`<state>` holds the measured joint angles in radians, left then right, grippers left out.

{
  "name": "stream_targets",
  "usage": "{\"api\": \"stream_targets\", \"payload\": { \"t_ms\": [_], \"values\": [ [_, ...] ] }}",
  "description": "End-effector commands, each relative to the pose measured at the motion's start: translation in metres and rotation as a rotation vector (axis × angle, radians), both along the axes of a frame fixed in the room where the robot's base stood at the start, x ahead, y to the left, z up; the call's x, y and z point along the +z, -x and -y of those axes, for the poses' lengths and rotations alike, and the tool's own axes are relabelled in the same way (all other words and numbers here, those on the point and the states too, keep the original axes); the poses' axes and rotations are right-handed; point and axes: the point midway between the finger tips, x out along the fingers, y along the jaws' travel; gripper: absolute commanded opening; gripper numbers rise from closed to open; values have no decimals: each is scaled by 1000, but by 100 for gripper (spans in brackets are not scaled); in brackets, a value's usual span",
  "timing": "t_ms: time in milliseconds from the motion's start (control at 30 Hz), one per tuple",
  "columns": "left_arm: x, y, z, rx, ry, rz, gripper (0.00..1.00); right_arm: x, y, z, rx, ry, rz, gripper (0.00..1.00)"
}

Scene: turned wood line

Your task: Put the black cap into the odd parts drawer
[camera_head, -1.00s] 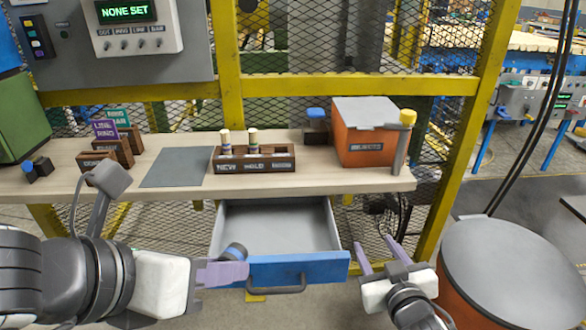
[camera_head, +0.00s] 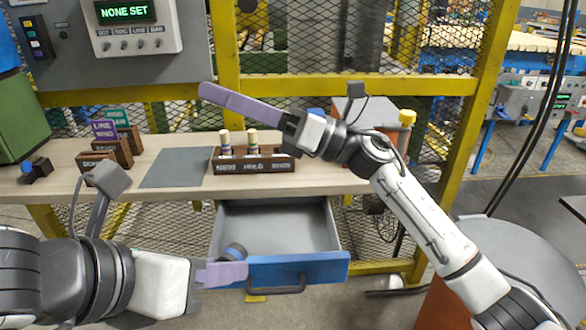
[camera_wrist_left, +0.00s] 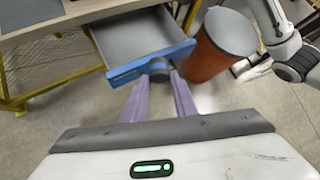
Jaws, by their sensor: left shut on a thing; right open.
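The black cap (camera_head: 235,252) is dark and round, with a bluish look in this light. My left gripper (camera_head: 224,273) is shut on it at the left end of the drawer's blue front. In the left wrist view the cap (camera_wrist_left: 158,68) shows between the fingertips, in front of the blue panel. The drawer (camera_head: 277,262) is pulled open below the bench, and its grey inside looks empty. My right gripper (camera_head: 225,98) is open and empty, raised above the bench and pointing left; one finger mostly hides the other.
A wooden holder (camera_head: 252,166) with two pegs stands on the bench (camera_head: 120,185), right of a grey mat (camera_head: 174,168). Wooden blocks with signs stand further left. My right arm partly hides the orange bin and a grey-topped drum (camera_head: 490,250).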

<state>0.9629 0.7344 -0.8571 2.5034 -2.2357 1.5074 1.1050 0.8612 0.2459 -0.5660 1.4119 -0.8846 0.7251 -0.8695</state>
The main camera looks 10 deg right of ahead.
Motion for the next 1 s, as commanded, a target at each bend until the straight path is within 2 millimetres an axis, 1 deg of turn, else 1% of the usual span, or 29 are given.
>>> {"api": "stream_targets", "payload": {
  "t_ms": [33,100,167,233,300,367,400,500,600,733,800,867,1000],
  "values": [
    [0,0,0,0,0,0,6,-4,8,-9,35,100,132,46],
    [0,0,0,0,0,0,6,-17,22,-17,100,229,317,46],
    [0,0,0,0,0,0,6,-28,32,-18,163,331,473,46],
    [0,0,0,0,0,0,6,-43,42,-13,246,436,648,46],
    [0,0,0,0,0,0,6,-57,51,-2,341,527,814,46],
    [0,0,0,0,0,0,6,-66,56,11,425,588,939,46],
    [0,0,0,0,0,0,6,-72,60,21,481,622,1013,46],
    [0,0,0,0,0,0,6,-81,66,47,611,676,1160,46],
    [0,0,0,0,0,0,6,-84,71,69,713,702,1257,46],
    [0,0,0,0,0,0,6,-86,75,86,789,709,1319,46],
    [0,0,0,0,0,0,6,-88,77,88,808,711,1334,46],
    [0,0,0,0,0,0,6,-91,80,86,814,710,1339,46],
    [0,0,0,0,0,0,6,-103,89,73,816,708,1339,46]
  ]
}}
